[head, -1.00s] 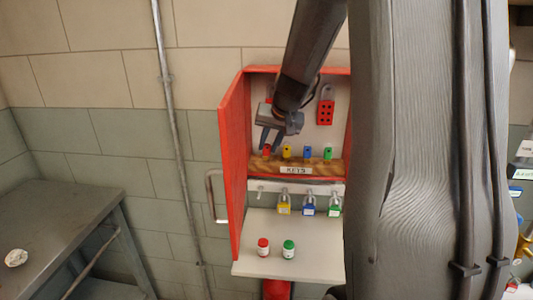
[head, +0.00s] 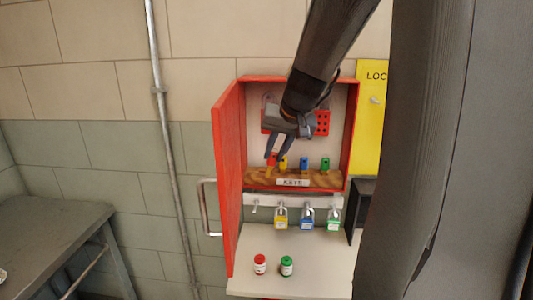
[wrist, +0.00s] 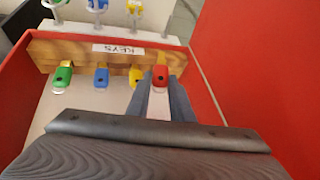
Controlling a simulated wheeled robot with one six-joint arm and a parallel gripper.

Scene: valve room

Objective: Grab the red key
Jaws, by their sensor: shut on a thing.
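The red key (head: 271,158) is at the left end of the wooden key rack (head: 262,180) in the red cabinet. In the wrist view the red key (wrist: 160,76) sits between my fingertips. My gripper (head: 276,152) reaches down from above and is shut on it. Its lower end is close to the rack; I cannot tell whether it is still in its slot. Yellow (wrist: 136,76), blue (head: 304,163) and green (head: 325,164) keys stand in the rack beside it. The yellow key is partly hidden by a finger in the wrist view.
The open cabinet door (head: 226,185) stands close to my gripper's left. Yellow (head: 281,222), blue (head: 307,222) and green (head: 333,223) padlocks hang below the rack. A grey table (head: 45,230) is at left.

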